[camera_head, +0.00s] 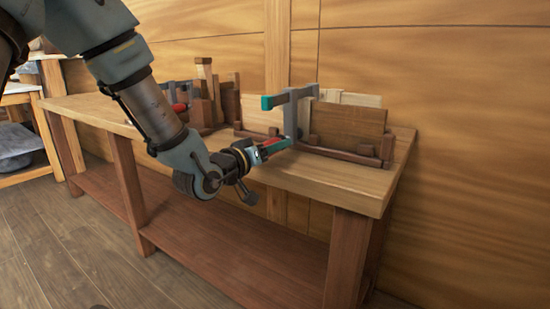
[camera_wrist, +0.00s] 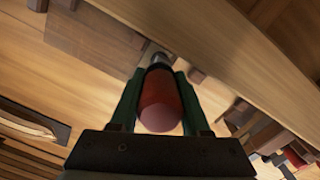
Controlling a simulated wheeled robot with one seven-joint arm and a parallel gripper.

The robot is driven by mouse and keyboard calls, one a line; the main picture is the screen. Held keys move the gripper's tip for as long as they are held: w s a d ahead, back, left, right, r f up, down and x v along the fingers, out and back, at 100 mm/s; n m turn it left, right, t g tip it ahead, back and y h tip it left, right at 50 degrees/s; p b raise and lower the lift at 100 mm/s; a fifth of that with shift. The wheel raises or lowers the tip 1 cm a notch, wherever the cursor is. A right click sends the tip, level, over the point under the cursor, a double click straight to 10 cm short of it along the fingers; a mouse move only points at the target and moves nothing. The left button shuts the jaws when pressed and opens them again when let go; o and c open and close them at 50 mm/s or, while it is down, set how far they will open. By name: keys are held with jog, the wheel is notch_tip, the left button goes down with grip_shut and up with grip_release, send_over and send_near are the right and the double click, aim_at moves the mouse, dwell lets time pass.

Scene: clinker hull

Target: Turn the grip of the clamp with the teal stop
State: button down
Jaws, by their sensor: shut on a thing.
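The clamp with the teal stop (camera_head: 267,103) stands at the right part of the bench, its grey frame (camera_head: 291,118) upright beside wooden boards. Its red grip (camera_head: 271,144) points toward my arm. My gripper (camera_head: 277,148) is at the grip, with its teal fingers along it. In the wrist view the red grip (camera_wrist: 160,100) lies between the two fingers of my gripper (camera_wrist: 159,95), which are shut on it. The grip's far end meets a grey metal part (camera_wrist: 155,57). Part of the grip is hidden by my fingers in the head view.
The wooden bench (camera_head: 330,183) has a lower shelf and stands against a plank wall. Another clamp with a red part (camera_head: 179,107) and wooden blocks (camera_head: 228,100) stand farther left. The bench's front strip is clear.

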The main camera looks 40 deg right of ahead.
jog(key=m+b, duration=0.4)
jog(key=shift+f+t+b, duration=0.3)
jog(key=shift+f+b, duration=0.05)
jog(key=m+b, duration=0.3)
jog(key=shift+w+a+r+b, duration=0.1)
jog(key=shift+b, duration=0.2)
jog(key=shift+m, duration=0.4)
jog(key=shift+r, duration=0.1)
jog(key=c, duration=0.7)
grip_release()
jog(key=shift+o, duration=0.2)
jog(key=shift+r, duration=0.1)
jog(key=v, duration=1)
jog(key=shift+s+a, duration=0.25)
jog(key=shift+a, duration=0.1)
